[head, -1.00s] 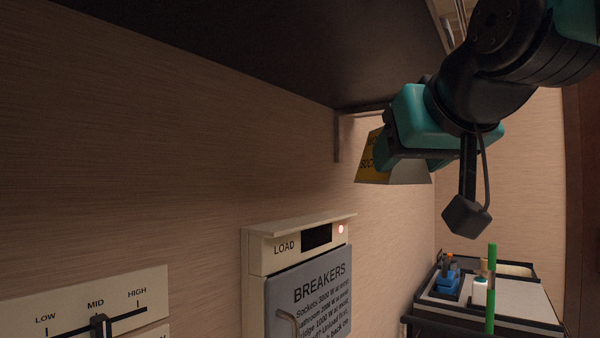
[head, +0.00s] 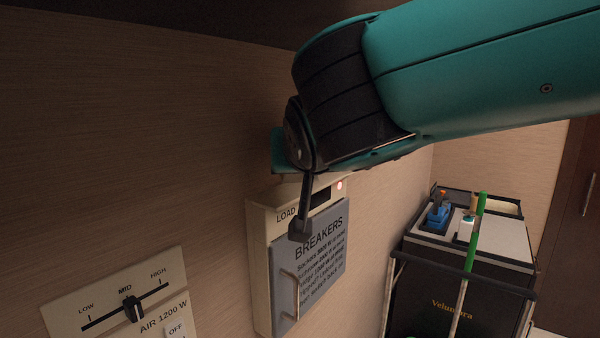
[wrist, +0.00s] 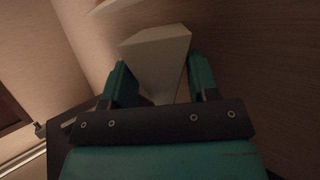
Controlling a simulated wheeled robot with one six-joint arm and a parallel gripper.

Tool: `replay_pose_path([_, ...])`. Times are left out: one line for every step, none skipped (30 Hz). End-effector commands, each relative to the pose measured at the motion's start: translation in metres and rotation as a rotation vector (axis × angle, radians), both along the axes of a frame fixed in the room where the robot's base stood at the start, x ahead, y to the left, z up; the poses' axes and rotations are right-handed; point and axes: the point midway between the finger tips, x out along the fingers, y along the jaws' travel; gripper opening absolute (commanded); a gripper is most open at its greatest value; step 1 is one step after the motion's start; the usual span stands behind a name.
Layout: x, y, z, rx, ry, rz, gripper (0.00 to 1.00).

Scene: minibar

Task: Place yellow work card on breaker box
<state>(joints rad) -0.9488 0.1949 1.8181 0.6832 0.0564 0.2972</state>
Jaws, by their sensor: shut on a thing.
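The breaker box (head: 257,262) is a cream box on the wall with a grey door, a handle and a red light at its upper right. My gripper (wrist: 158,78) is shut on the work card (wrist: 157,48), which shows its pale side between the teal fingers in the wrist view. In the head view my wrist and arm are just above the top of the box and partly cover its load display. The card's yellow face is hidden there. I cannot tell whether the card touches the box top.
A dark shelf (head: 150,18) overhangs the wall above. An air control panel (head: 80,312) is at lower left. A black cart (head: 450,300) with a green-topped pole (head: 475,230) and small items stands at right. Bare wall lies left of the box.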

Motion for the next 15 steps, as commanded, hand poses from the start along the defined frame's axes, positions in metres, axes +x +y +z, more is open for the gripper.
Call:
replay_pose_path([0.000, 0.000, -0.002, -0.002, 0.001, 0.001, 0.28])
replay_pose_path([0.000, 0.000, -0.005, -0.003, 0.002, 0.000, 0.28])
replay_pose_path([0.000, 0.000, -0.010, -0.003, 0.003, 0.000, 0.28])
replay_pose_path([0.000, -0.001, -0.014, -0.005, 0.003, 0.001, 0.28])
replay_pose_path([0.000, -0.001, -0.019, -0.006, 0.004, 0.000, 0.28])
replay_pose_path([0.000, -0.001, -0.026, -0.006, 0.004, 0.000, 0.28])
replay_pose_path([0.000, -0.001, -0.031, -0.006, 0.004, 0.000, 0.28])
replay_pose_path([0.000, -0.001, -0.035, -0.006, 0.003, 0.001, 0.28])
replay_pose_path([0.001, 0.001, -0.034, -0.004, 0.003, 0.000, 0.28])
replay_pose_path([0.001, 0.002, -0.036, -0.002, 0.003, 0.001, 0.28])
replay_pose_path([0.002, 0.002, -0.038, -0.002, 0.002, 0.001, 0.28])
replay_pose_path([0.002, 0.003, -0.040, -0.002, 0.002, 0.001, 0.28])
replay_pose_path([0.002, 0.003, -0.041, -0.001, 0.001, 0.000, 0.28])
replay_pose_path([0.002, 0.003, -0.042, 0.000, 0.001, 0.000, 0.28])
replay_pose_path([0.002, 0.003, -0.042, 0.000, 0.000, 0.001, 0.28])
